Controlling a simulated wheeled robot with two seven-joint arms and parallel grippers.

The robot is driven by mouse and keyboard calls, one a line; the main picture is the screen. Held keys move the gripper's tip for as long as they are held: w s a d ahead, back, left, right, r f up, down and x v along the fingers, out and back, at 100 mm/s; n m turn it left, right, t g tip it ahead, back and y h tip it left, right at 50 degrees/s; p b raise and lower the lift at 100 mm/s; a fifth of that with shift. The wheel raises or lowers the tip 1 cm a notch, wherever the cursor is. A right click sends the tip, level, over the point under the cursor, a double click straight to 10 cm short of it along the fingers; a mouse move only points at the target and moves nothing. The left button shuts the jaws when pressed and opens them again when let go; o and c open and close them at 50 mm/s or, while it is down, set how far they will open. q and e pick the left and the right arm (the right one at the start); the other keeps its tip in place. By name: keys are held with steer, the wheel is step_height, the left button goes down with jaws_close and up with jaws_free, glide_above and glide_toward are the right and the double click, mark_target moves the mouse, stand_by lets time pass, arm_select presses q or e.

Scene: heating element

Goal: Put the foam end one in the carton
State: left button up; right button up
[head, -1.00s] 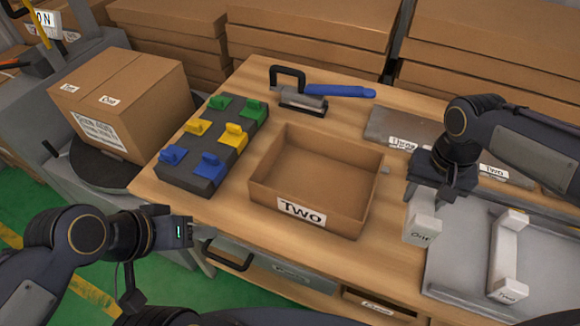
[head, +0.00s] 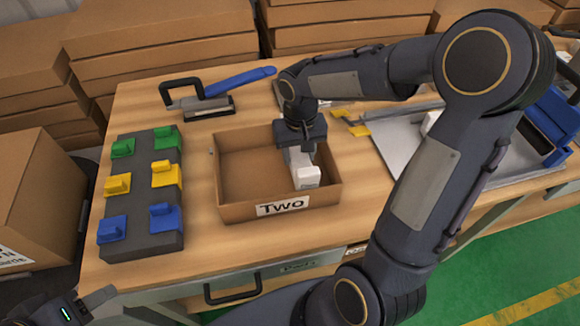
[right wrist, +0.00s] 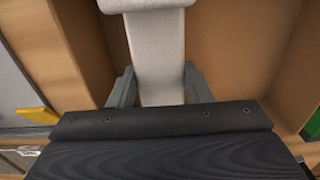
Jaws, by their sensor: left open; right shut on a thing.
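The carton (head: 235,207), a brown open box labelled "Two", stands on the workbench in the head view. My right gripper (head: 303,152) is over its right part, shut on the white foam end one (head: 307,177). The foam piece is at the carton's right side, close to the front wall; I cannot tell whether it touches the floor. In the right wrist view the foam end (right wrist: 158,60) is between the fingers (right wrist: 158,88), with cardboard around it. My left gripper (head: 88,304) is open and empty at the bottom left, partly cut off.
A dark block with green, yellow and blue pieces (head: 142,190) stands left of the carton. A blue-handled tool (head: 215,92) lies behind it. A grey tray (head: 395,145) lies to the right, partly behind my arm. A closed cardboard box (head: 35,190) stands at far left.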

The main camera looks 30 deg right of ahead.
mark_target(298, 166)
steer(key=shift+f, duration=2.4)
steer(key=shift+f+b, duration=0.15)
steer(key=shift+b, duration=0.15)
steer(key=o, duration=1)
